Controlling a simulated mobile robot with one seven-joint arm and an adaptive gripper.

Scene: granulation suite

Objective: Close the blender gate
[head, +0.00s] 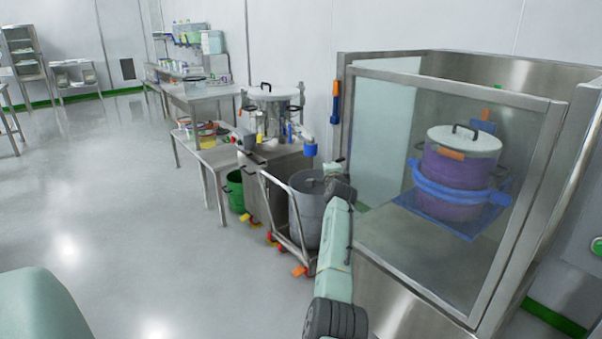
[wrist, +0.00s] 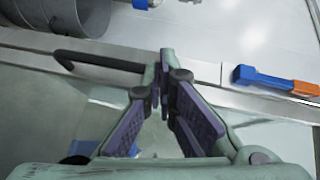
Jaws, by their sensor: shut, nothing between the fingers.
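The blender gate (head: 445,200) is a clear panel in a steel frame on the front of a steel enclosure at the right of the head view. I cannot tell how far it stands from its closed position. Behind it is a purple drum (head: 462,165) with a white lid and a blue holder. My gripper (head: 341,188) is at the gate's left edge, its fingertips unclear there. In the wrist view, my gripper (wrist: 163,78) is shut and empty. A black bent handle (wrist: 95,62) lies just left of the fingertips; I cannot tell whether they touch it.
A blue-and-orange fitting (head: 335,101) is on the enclosure's left post; it also shows in the wrist view (wrist: 275,80). A grey drum (head: 308,215) on a cart stands left of my arm. Benches with equipment line the wall. The floor at left is clear.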

